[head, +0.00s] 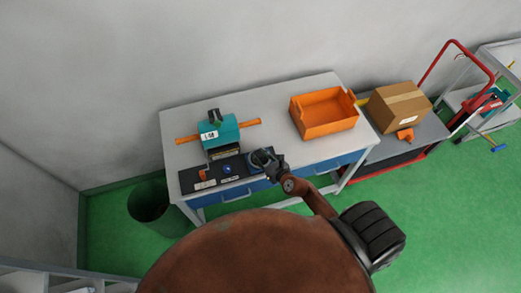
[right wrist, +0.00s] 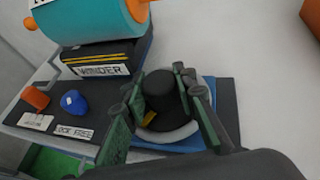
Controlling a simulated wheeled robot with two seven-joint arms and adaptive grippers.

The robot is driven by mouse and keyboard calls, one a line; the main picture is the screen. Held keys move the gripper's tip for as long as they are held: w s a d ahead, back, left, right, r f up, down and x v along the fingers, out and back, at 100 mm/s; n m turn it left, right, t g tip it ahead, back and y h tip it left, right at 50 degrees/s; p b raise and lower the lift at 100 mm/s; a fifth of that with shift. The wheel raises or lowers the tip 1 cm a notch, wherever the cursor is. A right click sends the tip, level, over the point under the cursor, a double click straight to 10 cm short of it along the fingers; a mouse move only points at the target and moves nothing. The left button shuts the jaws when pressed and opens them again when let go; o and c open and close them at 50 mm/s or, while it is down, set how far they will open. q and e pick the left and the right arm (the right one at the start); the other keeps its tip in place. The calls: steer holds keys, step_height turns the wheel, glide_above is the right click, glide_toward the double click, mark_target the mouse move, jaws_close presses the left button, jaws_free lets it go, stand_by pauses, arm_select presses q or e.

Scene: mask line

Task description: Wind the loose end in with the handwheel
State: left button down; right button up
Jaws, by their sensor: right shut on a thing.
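The winder (head: 220,133) has a teal roll on an orange bar and stands at the left of the table. Its label and part of the roll (right wrist: 95,18) show in the right wrist view. The handwheel (right wrist: 180,136) is a pale grey disc with a black grip (right wrist: 163,92), on a blue plate at the right end of the dark panel. My right gripper (head: 266,160) is over it, shut on the black grip with one finger (right wrist: 160,100) on each side. The gripper hides part of the wheel. I cannot make out the loose end. My left gripper is out of view.
An orange knob (right wrist: 36,97) and a blue knob (right wrist: 74,102) sit on the control panel (head: 200,184), left of the wheel. An orange bin (head: 327,129) stands at the table's right, with a cardboard box (head: 398,106) beyond. The tabletop between winder and bin is clear.

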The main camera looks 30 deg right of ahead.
steer(key=m+h+p, duration=0.1)
steer(key=h+p, duration=0.1)
steer(key=p, duration=0.1)
steer(key=m+h+p, duration=0.2)
steer(key=p, duration=0.1)
steer(key=shift+a+r+m+p, duration=0.1)
steer(key=shift+r+m+p, duration=0.1)
steer(key=shift+m+p, duration=0.15)
steer(key=shift+f+m+g+h+p, duration=0.1)
steer(key=shift+m+g+h+p, duration=0.4)
steer(key=shift+h, duration=0.3)
steer(key=shift+m+h, duration=0.6)
steer(key=shift+m, duration=0.05)
steer(key=shift+f+m+g+h+p, duration=0.1)
steer(key=shift+m+g+h+p, duration=0.2)
steer(key=shift+h, duration=0.1)
steer(key=o, duration=1.2)
